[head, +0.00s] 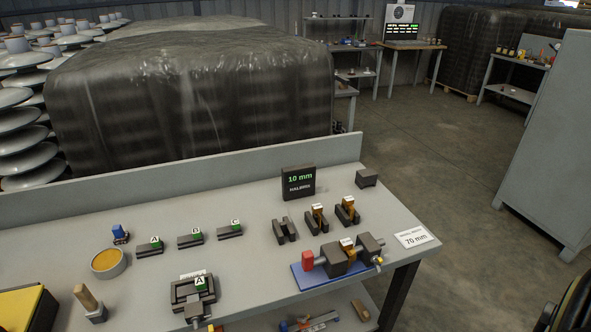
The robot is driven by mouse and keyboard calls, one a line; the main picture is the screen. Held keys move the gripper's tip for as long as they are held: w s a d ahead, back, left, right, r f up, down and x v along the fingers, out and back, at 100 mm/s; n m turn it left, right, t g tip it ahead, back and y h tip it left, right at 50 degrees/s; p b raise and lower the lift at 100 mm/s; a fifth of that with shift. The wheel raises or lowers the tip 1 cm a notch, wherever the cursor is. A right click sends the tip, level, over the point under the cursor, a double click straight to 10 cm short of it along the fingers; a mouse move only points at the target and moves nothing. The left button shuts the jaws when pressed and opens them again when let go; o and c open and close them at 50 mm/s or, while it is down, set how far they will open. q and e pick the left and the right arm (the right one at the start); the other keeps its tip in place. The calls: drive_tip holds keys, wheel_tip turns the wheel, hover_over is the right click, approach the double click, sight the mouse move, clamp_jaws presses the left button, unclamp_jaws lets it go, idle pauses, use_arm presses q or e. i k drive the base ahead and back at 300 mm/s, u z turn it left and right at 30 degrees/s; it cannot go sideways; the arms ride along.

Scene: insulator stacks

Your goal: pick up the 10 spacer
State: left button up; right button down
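No piece shows a readable "10" label. A dark display (299,183) on the bench reads "10 mm" in green, with white text below. In front of it stand dark slotted holders. The left holder (284,231) looks empty. The middle one carries an orange-tan piece with a pale top (317,213), and the right one carries a similar piece (347,206). Another orange-tan piece with a pale top (348,244) sits in the grey fixture on the blue base (305,281). Any marks on these tops are too small to read. Neither of my grippers is in view.
A raised back edge runs behind. A grey cabinet (535,140) stands right.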

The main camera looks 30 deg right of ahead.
sight(346, 245)
drive_tip(key=z, duration=1.65)
drive_tip(key=k, duration=0.2)
drive_tip(key=u, duration=0.5)
